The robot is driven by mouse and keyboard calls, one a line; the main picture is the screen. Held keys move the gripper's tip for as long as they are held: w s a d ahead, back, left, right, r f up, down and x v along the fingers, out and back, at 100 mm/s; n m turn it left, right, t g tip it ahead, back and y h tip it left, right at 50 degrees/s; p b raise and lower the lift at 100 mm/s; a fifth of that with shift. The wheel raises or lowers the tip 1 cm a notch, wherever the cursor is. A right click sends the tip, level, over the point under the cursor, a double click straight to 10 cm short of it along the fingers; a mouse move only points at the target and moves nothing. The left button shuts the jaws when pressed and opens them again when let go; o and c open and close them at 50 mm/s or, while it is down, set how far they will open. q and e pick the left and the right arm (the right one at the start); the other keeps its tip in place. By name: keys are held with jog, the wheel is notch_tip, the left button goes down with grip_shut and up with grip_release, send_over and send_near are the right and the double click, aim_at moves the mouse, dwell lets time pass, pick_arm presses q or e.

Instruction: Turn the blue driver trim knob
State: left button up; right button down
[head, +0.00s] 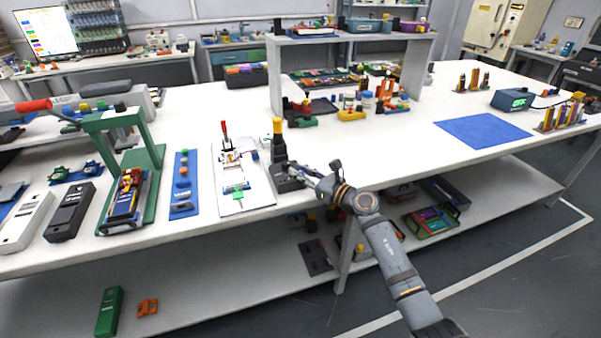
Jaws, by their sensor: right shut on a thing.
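A dark upright tool with a yellow top (278,145) stands on a dark base at the front edge of the white table, and looks like the driver. My right gripper (304,178) reaches in from the right, low beside this base. It is shut on a small part there, which I take for the trim knob. The fingers hide that part, so its blue colour and its angle cannot be made out. My left gripper is not in view.
A white board (243,193) with small parts lies left of the tool. A blue strip (183,201) and a green press frame (150,160) stand farther left. A white shelf (347,39) rises behind. The table right of my arm is clear up to a blue mat (482,131).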

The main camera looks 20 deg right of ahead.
jog(key=shift+f, duration=0.1)
jog(key=c, duration=1.2)
grip_release()
jog(key=v, duration=1.2)
